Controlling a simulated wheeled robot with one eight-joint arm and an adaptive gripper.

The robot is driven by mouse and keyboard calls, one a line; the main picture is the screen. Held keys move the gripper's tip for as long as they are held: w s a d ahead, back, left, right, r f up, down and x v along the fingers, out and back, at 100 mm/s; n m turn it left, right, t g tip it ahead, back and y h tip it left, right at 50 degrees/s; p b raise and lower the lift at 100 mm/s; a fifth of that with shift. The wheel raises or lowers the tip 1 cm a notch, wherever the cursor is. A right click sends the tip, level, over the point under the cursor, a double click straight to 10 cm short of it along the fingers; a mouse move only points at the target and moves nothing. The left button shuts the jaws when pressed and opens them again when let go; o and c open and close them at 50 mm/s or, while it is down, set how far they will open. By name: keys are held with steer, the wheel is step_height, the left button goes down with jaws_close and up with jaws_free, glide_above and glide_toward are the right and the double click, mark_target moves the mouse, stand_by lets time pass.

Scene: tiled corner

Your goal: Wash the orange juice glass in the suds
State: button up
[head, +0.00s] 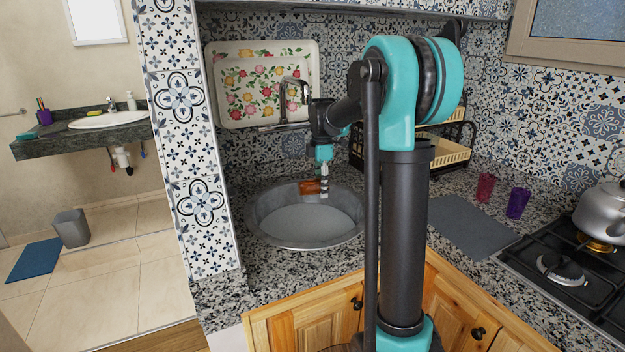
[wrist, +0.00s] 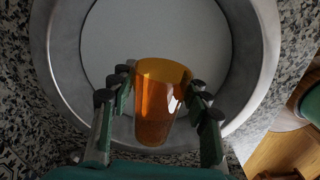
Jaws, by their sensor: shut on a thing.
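The orange glass (wrist: 158,112) is between the fingers of my gripper (wrist: 160,90) in the wrist view, and the fingers are shut on it from both sides. In the head view the glass (head: 309,187) is held at the back of the round metal sink (head: 262,228), inside the rim, and looks tilted. My gripper (head: 324,180) reaches down to it there. The sink holds a pale grey, flat surface of suds or water (head: 310,222). The glass is near this surface; I cannot tell whether it touches it.
The faucet (head: 290,92) stands behind the sink, before a floral tray (head: 265,85). A dark dish rack (head: 440,150) is behind my arm. A kettle (head: 603,212) is on the stove.

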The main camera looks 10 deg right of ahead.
steer(key=shift+w+f, duration=0.1)
steer(key=shift+w, duration=0.1)
steer(key=shift+f, duration=9.05)
steer(key=shift+d, duration=0.1)
steer(key=shift+w+d, duration=0.2)
steer(key=shift+d, duration=0.3)
steer(key=shift+a, duration=0.2)
steer(key=shift+s+a, duration=0.2)
steer(key=shift+a, duration=0.2)
